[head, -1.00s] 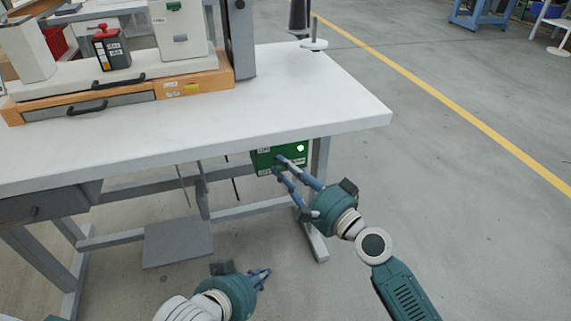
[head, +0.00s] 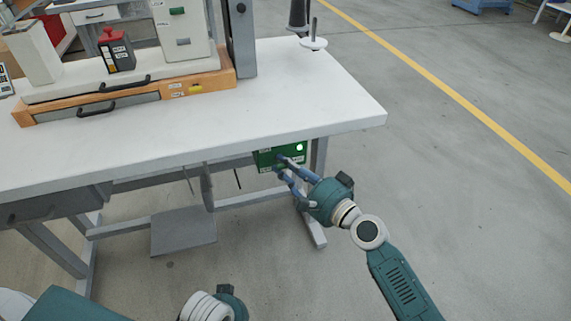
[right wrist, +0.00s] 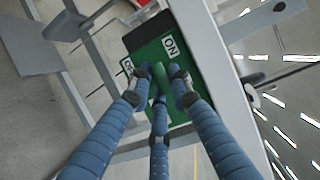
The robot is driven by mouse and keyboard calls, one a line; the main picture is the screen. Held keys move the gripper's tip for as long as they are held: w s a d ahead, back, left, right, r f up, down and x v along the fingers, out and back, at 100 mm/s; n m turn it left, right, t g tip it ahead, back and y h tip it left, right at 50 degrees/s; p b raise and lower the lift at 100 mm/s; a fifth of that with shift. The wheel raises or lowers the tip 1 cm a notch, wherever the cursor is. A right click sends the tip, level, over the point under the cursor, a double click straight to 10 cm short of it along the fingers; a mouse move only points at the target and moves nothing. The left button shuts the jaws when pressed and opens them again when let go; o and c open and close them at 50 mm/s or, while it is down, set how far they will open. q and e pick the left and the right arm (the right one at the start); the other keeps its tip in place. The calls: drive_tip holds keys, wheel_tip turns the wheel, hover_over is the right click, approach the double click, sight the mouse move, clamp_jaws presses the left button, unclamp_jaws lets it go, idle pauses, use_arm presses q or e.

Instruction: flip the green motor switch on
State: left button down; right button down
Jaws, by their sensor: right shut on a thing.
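The green motor switch box (head: 268,158) hangs under the right end of the table, with a bright green lamp (head: 299,147) on its face. My right gripper (head: 280,165) is at the front of the box. In the right wrist view its blue fingers (right wrist: 160,88) are closed around a small green lever (right wrist: 157,78) between the labels. The fingers hide much of the lever. My left gripper (head: 232,302) shows only partly at the bottom edge, its fingers out of view.
The white table (head: 300,95) stands above the box, and a table leg (head: 317,200) is just beside it. The press with its orange base (head: 205,85) stands on the table. A foot pedal plate (head: 184,236) is below. The floor to the right is clear.

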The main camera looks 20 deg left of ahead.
drive_tip(key=shift+w+d+r, duration=0.1)
drive_tip(key=shift+w+r, duration=0.15)
drive_tip(key=shift+r, duration=0.2)
drive_tip(key=c, duration=1.7)
unclamp_jaws()
drive_tip(key=shift+o, duration=0.2)
drive_tip(key=shift+f, duration=0.1)
drive_tip(key=shift+s, duration=0.15)
drive_tip(key=shift+s+d+f, duration=0.1)
drive_tip(key=shift+s+d, duration=0.1)
drive_tip(key=shift+d, duration=0.1)
drive_tip(key=v, duration=1.1)
drive_tip(key=shift+s+d+f, duration=0.1)
drive_tip(key=shift+d+f, duration=0.05)
